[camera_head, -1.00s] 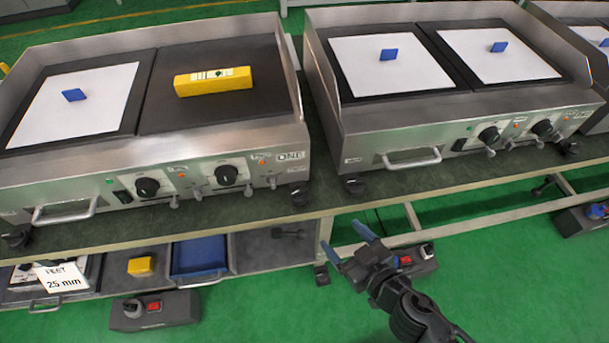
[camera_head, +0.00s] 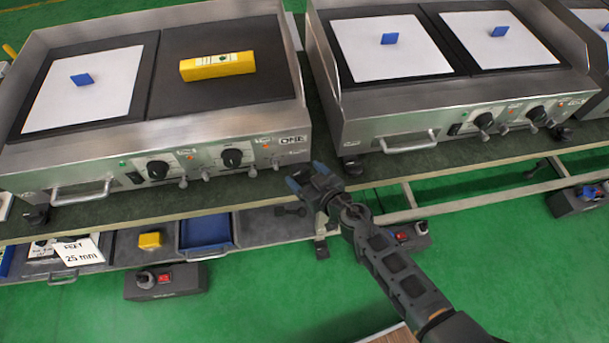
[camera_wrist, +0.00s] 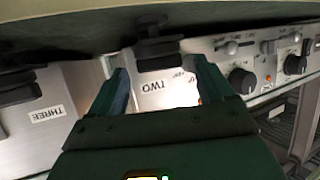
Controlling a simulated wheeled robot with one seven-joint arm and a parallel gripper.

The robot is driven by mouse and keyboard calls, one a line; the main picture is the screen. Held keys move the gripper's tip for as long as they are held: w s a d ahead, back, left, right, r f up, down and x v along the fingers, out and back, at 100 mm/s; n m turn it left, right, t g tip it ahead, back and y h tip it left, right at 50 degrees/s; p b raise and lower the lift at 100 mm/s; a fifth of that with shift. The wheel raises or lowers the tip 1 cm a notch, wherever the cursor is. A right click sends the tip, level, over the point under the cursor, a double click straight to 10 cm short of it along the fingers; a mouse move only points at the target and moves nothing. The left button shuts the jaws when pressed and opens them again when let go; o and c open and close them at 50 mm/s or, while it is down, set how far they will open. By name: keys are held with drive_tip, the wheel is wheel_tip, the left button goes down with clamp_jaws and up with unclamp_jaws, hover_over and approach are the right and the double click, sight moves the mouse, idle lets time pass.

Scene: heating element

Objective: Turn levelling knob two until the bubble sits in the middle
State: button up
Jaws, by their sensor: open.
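Levelling knob two is the dark foot (camera_wrist: 157,47) beside the upside-down TWO label (camera_wrist: 157,87) in the wrist view. It sits at the right front corner of the left griddle (camera_head: 70,170). My gripper (camera_wrist: 160,68) is open, with a finger on each side of the label in the picture and the knob just beyond the fingertips. I cannot tell whether they touch it. In the head view my gripper (camera_head: 306,176) is at that corner and largely hides the knob. The yellow spirit level (camera_head: 218,66) lies on the left griddle's dark right plate. Its bubble's position is too small to read.
The right griddle (camera_head: 470,107) stands close by across a narrow gap. Its THREE label (camera_wrist: 47,113) shows in the wrist view. The bench edge (camera_head: 240,195) runs below my gripper. A lower shelf holds a blue tray (camera_head: 206,236) and a 25 mm card (camera_head: 80,251).

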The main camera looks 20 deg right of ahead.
drive_tip(key=shift+w+a+f, duration=0.15)
drive_tip(key=shift+w+f, duration=0.05)
drive_tip(key=shift+w, duration=0.3)
drive_tip(key=c, duration=1)
